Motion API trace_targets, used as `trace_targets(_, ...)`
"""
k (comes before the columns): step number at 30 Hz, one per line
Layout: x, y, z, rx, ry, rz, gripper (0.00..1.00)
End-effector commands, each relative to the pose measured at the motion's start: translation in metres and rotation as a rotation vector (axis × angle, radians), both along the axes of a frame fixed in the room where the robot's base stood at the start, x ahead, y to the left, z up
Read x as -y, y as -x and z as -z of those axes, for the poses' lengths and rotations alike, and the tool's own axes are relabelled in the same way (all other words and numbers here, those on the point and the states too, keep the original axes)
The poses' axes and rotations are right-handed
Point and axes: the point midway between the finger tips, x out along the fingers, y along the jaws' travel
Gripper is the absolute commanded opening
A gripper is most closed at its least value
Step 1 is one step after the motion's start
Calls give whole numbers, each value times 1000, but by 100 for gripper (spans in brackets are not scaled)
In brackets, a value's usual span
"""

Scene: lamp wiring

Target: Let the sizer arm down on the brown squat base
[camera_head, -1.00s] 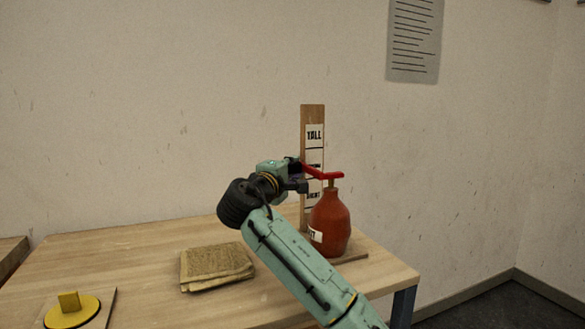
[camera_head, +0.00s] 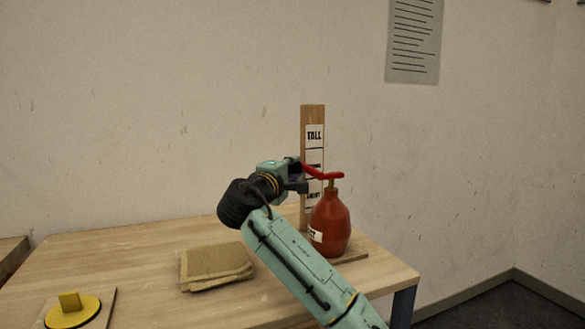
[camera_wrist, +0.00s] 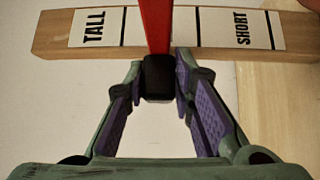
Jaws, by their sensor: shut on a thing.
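The sizer arm is a red bar (camera_head: 328,175) at the wooden sizer post (camera_head: 313,118), slanting slightly down to the right. The brown squat base (camera_head: 331,225) is a rounded red-brown body with a thin neck, standing under the bar's right end. I cannot tell whether the bar touches the neck top. My gripper (camera_head: 298,180) is left of the base, shut on the arm's black end. In the wrist view my gripper (camera_wrist: 160,85) holds that black grip (camera_wrist: 159,78) between purple pads, and the red bar (camera_wrist: 157,25) runs up across the post.
The post carries labels, TALL at its top and SHORT (camera_wrist: 242,28) lower. A folded tan cloth (camera_head: 216,267) lies left on the wooden table (camera_head: 120,255). A yellow round piece (camera_head: 73,311) sits on a board at front left.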

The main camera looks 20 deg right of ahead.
Motion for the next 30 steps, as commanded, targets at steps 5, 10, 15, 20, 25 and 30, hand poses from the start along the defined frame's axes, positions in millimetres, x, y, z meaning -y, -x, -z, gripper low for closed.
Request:
trace_targets(5,2,-4,27,-44,-26,7,25)
trace_targets(10,2,-4,26,-44,-26,8,36)
trace_targets(15,2,-4,25,-43,-25,7,43)
trace_targets(20,2,-4,25,-43,-25,6,43)
trace_targets(25,2,-4,24,-42,-24,7,43)
trace_targets(30,-6,3,25,-40,-23,5,43)
